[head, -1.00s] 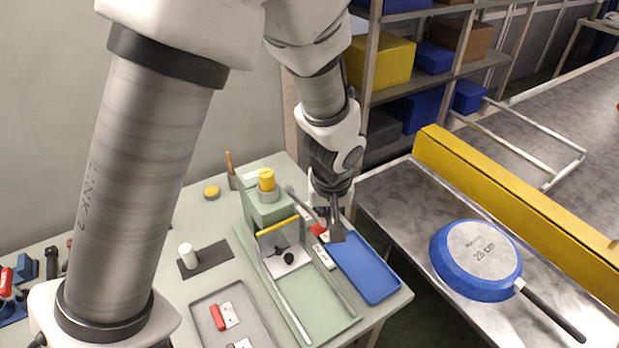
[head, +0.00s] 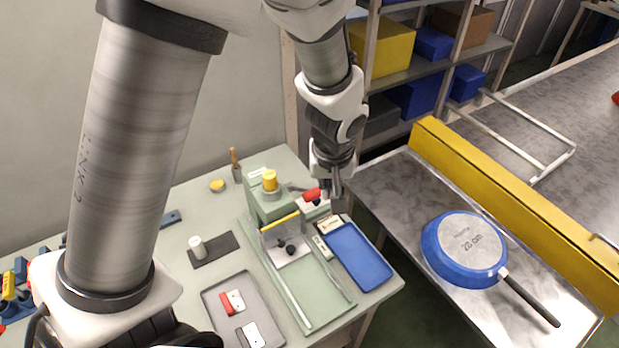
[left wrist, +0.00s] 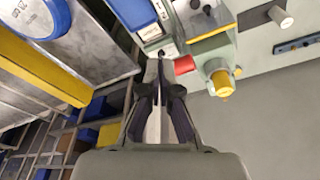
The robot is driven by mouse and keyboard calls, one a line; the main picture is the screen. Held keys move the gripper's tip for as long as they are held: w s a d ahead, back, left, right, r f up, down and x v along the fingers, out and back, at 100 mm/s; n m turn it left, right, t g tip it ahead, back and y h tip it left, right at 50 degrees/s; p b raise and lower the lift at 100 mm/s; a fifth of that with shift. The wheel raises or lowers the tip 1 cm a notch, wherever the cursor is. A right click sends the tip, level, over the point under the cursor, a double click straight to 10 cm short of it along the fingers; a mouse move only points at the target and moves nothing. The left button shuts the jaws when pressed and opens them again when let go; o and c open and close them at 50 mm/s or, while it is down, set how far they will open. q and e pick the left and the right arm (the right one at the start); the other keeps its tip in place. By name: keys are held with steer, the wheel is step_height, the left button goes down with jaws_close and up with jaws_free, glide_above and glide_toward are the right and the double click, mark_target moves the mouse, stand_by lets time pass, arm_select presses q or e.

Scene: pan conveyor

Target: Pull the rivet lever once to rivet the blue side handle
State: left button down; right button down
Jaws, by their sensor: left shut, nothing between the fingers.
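The green rivet press (head: 262,200), with a yellow knob on top, stands on the workbench. Its lever is a grey bar with a red grip (head: 312,194) at the press's right side. The grip also shows in the left wrist view (left wrist: 184,65). My left gripper (head: 333,194) is shut and empty, pointing down just right of the red grip; in the wrist view its fingers (left wrist: 160,68) lie together beside the grip, apparently apart from it. A small black part (head: 290,249) sits on the plate before the press. I cannot make out a blue side handle. My right gripper is not in view.
A blue tray (head: 374,278) lies right of the press, and a grey tray (head: 209,303) with red and white parts lies in front. A blue pan (head: 432,262) rests upside down on the metal table beside a yellow rail (head: 520,218). Shelves stand behind.

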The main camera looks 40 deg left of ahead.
arm_select(q)
step_height(320, 180, up, 6)
steer(key=p, duration=0.4)
steer(key=shift+s+d+r+p, duration=0.15)
steer(key=shift+d+p, duration=0.15)
steer(key=shift+p, duration=0.05)
